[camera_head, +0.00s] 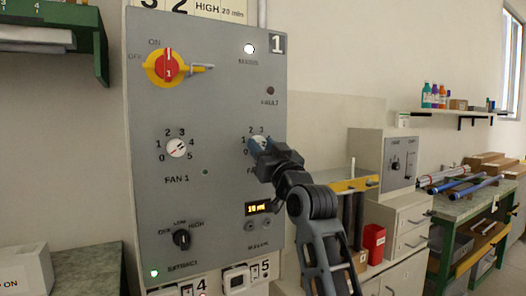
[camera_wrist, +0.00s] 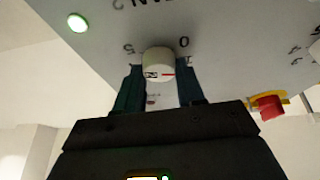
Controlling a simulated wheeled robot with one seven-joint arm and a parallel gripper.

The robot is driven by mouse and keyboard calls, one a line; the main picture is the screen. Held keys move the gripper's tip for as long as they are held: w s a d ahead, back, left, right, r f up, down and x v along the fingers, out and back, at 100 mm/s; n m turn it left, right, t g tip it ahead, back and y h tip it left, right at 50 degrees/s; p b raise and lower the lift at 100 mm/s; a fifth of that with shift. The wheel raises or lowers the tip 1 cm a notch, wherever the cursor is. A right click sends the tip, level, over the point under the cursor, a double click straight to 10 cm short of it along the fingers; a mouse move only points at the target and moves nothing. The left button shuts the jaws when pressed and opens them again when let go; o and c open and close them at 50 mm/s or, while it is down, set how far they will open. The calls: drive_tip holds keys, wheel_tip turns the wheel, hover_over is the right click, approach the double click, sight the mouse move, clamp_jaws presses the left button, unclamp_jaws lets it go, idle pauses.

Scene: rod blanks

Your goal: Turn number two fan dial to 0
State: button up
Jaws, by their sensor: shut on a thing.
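The number two fan dial (camera_head: 259,139) is a white knob on the grey control panel (camera_head: 220,110), mostly hidden behind my gripper (camera_head: 262,147) in the head view. In the wrist view the dial (camera_wrist: 158,62) sits between the two dark fingers of my gripper (camera_wrist: 160,85), which are shut on its sides. The scale appears upside down there, with 5 at the dial's left and 0 at its upper right. The dial's red mark points right, on the side of the 1, below the 0; its exact setting is hard to tell.
The fan 1 dial (camera_head: 176,148), a red and yellow main switch (camera_head: 167,66) and a black extract knob (camera_head: 182,239) are on the same panel. A lit display (camera_head: 258,208) is below my gripper. A cabinet and workbench with rods (camera_head: 465,188) stand at right.

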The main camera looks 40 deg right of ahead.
drive_tip(key=n+b, duration=0.1)
drive_tip(key=n+y+b, duration=0.1)
drive_tip(key=n+y, duration=0.1)
drive_tip(key=shift+s+d+f+n+t+b, duration=0.1)
drive_tip(key=shift+d+f+n+t+b, duration=0.1)
drive_tip(key=shift+f+n+t+b, duration=0.15)
drive_tip(key=n+y+b, duration=0.1)
drive_tip(key=n+b, duration=0.2)
drive_tip(key=n, duration=0.1)
drive_tip(key=shift+r+y, duration=0.15)
drive_tip(key=shift+y, duration=0.25)
drive_tip(key=n+y+b, duration=0.2)
drive_tip(key=n+b, duration=0.2)
drive_tip(key=n, duration=0.1)
drive_tip(key=shift+r+y, duration=0.25)
drive_tip(key=shift+y, duration=0.15)
drive_tip(key=shift+n, duration=0.35)
drive_tip(key=o, duration=1)
drive_tip(key=b+v, duration=0.1)
drive_tip(key=v, duration=0.6)
drive_tip(key=shift+s, duration=0.45)
